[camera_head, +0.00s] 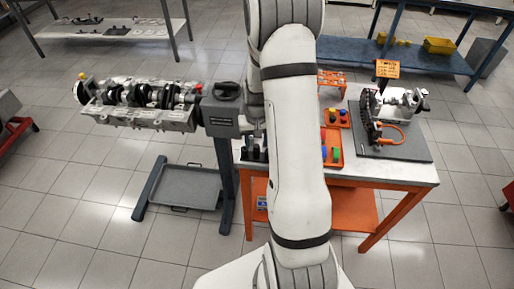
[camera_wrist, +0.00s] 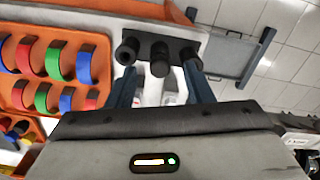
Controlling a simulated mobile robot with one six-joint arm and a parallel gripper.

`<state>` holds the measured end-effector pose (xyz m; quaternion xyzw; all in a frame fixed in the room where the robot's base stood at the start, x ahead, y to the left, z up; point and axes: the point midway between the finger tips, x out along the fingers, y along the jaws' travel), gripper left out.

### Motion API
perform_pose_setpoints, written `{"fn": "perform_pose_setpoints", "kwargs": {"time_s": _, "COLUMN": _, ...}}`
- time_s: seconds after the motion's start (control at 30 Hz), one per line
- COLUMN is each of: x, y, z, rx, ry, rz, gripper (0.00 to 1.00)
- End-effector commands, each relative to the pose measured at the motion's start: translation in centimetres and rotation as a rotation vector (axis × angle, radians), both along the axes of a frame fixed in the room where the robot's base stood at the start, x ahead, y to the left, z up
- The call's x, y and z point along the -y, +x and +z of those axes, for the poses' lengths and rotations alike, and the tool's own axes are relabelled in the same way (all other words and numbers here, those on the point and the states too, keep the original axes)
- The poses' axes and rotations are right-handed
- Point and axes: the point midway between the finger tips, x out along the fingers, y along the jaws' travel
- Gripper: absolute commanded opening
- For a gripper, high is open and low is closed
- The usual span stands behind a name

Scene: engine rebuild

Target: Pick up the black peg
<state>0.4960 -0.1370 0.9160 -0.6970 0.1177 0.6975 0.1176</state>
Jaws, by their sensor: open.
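Several dark cylinders, black pegs by their look, stand in a row on a black holder (camera_wrist: 176,28). In the wrist view there is a left black peg (camera_wrist: 127,51), a middle black peg (camera_wrist: 160,62) and a right black peg (camera_wrist: 190,57). My gripper (camera_wrist: 159,70) is open, its two blue-grey fingers reaching toward the row. The middle peg appears between the fingertips; I cannot tell whether anything touches. In the head view, black pegs (camera_head: 255,153) show at the table's left edge, and my arm hides the gripper.
An orange tray (camera_wrist: 68,25) with red, blue and green pieces lies left of the pegs in the wrist view. The engine stand (camera_head: 222,117) is close left of the table (camera_head: 390,172). A grey mat (camera_head: 405,147) carries a metal assembly at right. A drip tray (camera_head: 190,187) stands low on the left.

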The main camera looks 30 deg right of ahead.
Motion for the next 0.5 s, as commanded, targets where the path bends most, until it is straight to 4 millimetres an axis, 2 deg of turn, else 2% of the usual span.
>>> {"fn": "perform_pose_setpoints", "kwargs": {"time_s": 0.13, "x": 0.0, "y": 0.0, "z": -1.4, "rx": -0.001, "ry": 0.0, "rz": 0.0, "gripper": 0.47}}
{"fn": "perform_pose_setpoints", "kwargs": {"time_s": 0.4, "x": 0.0, "y": 0.0, "z": -1.8, "rx": 0.001, "ry": 0.0, "rz": 0.0, "gripper": 0.47}}
{"fn": "perform_pose_setpoints", "kwargs": {"time_s": 0.5, "x": 0.0, "y": 0.0, "z": -1.8, "rx": 0.001, "ry": 0.0, "rz": 0.001, "gripper": 0.4}}
